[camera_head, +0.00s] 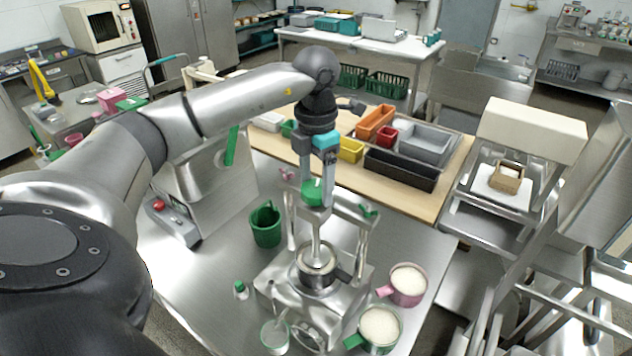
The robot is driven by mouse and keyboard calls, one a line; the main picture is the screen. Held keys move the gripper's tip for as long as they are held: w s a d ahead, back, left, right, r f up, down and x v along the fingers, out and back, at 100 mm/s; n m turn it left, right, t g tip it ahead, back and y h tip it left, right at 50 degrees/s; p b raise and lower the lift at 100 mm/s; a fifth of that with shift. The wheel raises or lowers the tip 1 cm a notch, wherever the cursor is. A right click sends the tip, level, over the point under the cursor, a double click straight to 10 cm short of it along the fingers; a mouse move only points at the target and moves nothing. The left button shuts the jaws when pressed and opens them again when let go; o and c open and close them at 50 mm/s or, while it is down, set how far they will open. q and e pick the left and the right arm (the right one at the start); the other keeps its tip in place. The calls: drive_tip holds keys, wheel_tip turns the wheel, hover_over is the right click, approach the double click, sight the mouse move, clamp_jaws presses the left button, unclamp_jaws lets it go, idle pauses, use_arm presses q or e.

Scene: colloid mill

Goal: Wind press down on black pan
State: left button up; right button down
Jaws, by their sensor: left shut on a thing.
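The metal press (364,238) stands on the steel table, with an upright post on each side and a screw shaft down the middle. My left gripper (317,178) comes from above and is shut on the green handle (313,193) at the top of the press screw. The gripper hides part of that handle. The black pan (318,283) sits on the press base under the screw, its short handle pointing right. The round press plate (317,257) is at the pan's mouth; I cannot tell whether it touches the contents. My right gripper is not in view.
A green bucket (266,226) stands left of the press. A pink-handled pot (407,284) and a green-handled pot (380,327) stand at its right, a glass beaker (275,336) in front. Coloured bins (375,122) fill the wooden board behind.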

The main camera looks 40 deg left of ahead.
use_arm(q)
drive_tip(key=m+b, duration=0.1)
drive_tip(key=m, duration=0.9)
drive_tip(key=shift+m+b, duration=0.3)
drive_tip(key=shift+b, duration=0.05)
drive_tip(key=m, duration=0.3)
drive_tip(key=shift+m, duration=0.3)
drive_tip(key=m+b, duration=0.1)
drive_tip(key=m, duration=0.2)
drive_tip(key=shift+m, duration=0.3)
drive_tip(key=m, duration=0.3)
drive_tip(key=shift+m, duration=0.3)
drive_tip(key=m+b, duration=0.1)
drive_tip(key=m, duration=0.5)
drive_tip(key=shift+m, duration=0.3)
drive_tip(key=o, duration=1.3)
